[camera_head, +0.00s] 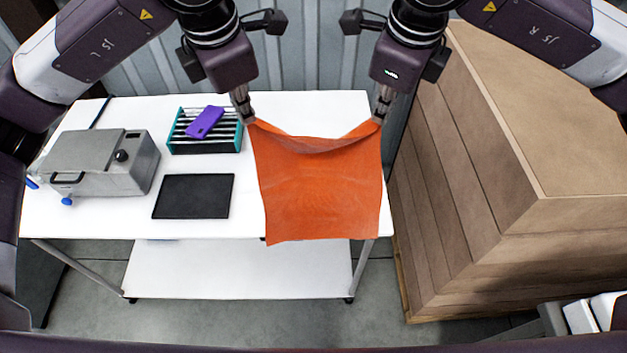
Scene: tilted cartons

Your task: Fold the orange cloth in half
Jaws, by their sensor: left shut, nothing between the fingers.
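The orange cloth (322,195) lies spread at the right part of the white table, with its front edge hanging a little over the table's front edge. Its far edge is lifted and sags between its two far corners. My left gripper (246,118) is shut, with its fingertips at the far left corner of the cloth; I see no cloth clearly between them. My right gripper (380,117) is shut on the far right corner. The cloth is still mostly flat, with a shallow fold of slack along the far side.
On the white table (248,215) are a black tablet-like plate (193,196), a teal rack (176,143) with a purple phone-like object (205,122), and a grey metal box (100,160). Stacked cartons (480,180) stand close to the table's right side.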

